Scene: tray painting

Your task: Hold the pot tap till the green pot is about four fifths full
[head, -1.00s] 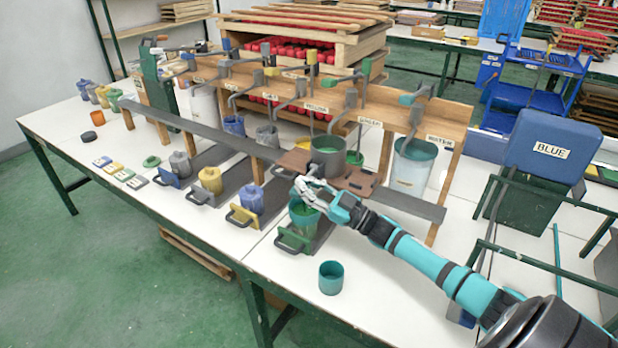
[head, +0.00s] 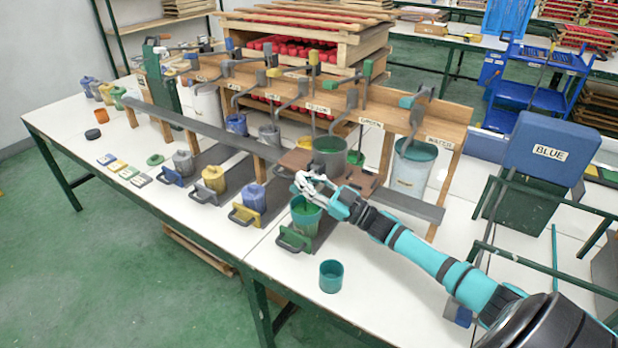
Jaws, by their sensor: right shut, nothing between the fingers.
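A teal-green pot (head: 303,222) stands upright on the slide with the green front plate and dark handle (head: 294,240). Green paint shows inside it; its exact level is hard to tell. Above and behind it, a dark grey vessel (head: 329,163) holding green liquid sits on a brown stand (head: 362,183). My right gripper (head: 309,188) is shut and empty, at the front of the vessel and just above the pot's rim. The gripper hides the pot tap, so I cannot tell whether they touch. My left gripper is out of view.
An empty-looking teal cup (head: 331,277) stands near the table's front edge. Yellow (head: 213,179) and blue (head: 254,196) pots stand on slides to the left. A wooden rack (head: 443,131) with labelled taps runs behind. A grey rail (head: 200,132) crosses in front of it.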

